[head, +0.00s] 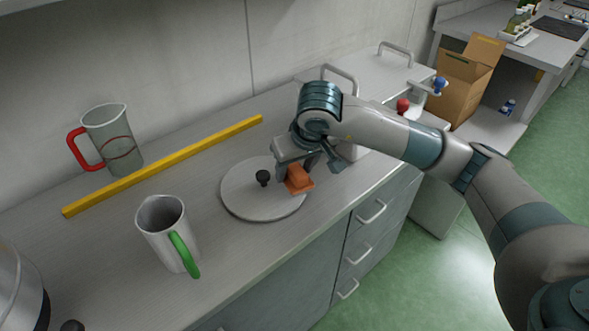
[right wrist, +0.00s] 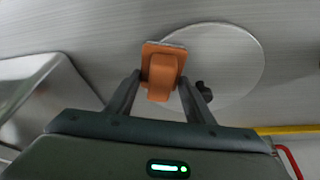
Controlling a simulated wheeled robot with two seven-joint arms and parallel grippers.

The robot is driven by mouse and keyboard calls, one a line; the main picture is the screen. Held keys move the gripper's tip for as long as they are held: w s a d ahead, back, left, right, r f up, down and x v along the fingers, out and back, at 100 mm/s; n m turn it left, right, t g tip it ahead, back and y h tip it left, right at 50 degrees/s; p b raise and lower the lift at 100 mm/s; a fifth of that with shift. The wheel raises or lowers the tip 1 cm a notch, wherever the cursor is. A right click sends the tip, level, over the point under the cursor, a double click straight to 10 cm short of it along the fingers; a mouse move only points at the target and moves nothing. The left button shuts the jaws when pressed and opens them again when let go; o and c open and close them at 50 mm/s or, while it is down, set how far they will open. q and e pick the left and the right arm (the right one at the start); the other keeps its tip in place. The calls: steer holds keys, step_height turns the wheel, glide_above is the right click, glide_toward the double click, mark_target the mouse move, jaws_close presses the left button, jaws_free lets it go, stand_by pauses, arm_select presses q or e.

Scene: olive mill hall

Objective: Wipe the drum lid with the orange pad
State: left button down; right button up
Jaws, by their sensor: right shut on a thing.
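The drum lid (head: 240,194) is a flat grey disc with a black knob (head: 263,177) at its middle. It lies on the counter in the head view and also shows in the right wrist view (right wrist: 225,50). The orange pad (head: 298,181) is at the lid's right edge, with a block-shaped grip on top. My right gripper (head: 308,168) is shut on the pad's grip, and its fingers stand on both sides of the grip in the right wrist view (right wrist: 160,88). I cannot tell whether the pad presses on the lid. My left gripper is out of view.
A yellow bar (head: 165,166) lies behind the lid. A clear jug with a red handle (head: 112,140) and a metal jug with a green handle (head: 165,232) stand to the left. A cardboard box (head: 465,80) is at the back right. The counter's front edge is close to the lid.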

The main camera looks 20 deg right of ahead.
steer(key=shift+w, duration=0.1)
stand_by(0.3)
steer(key=shift+w+a+f+b, duration=0.1)
steer(key=shift+w+a+b, duration=0.05)
steer(key=shift+w+b, duration=0.45)
steer(key=shift+w+a+f+b, duration=0.1)
steer(key=shift+w+a+b, duration=0.05)
steer(key=shift+w+b, duration=0.4)
steer(key=shift+w+a+b, duration=0.1)
steer(key=shift+w+b, duration=0.2)
steer(key=shift+w, duration=0.1)
steer(key=shift+r, duration=0.15)
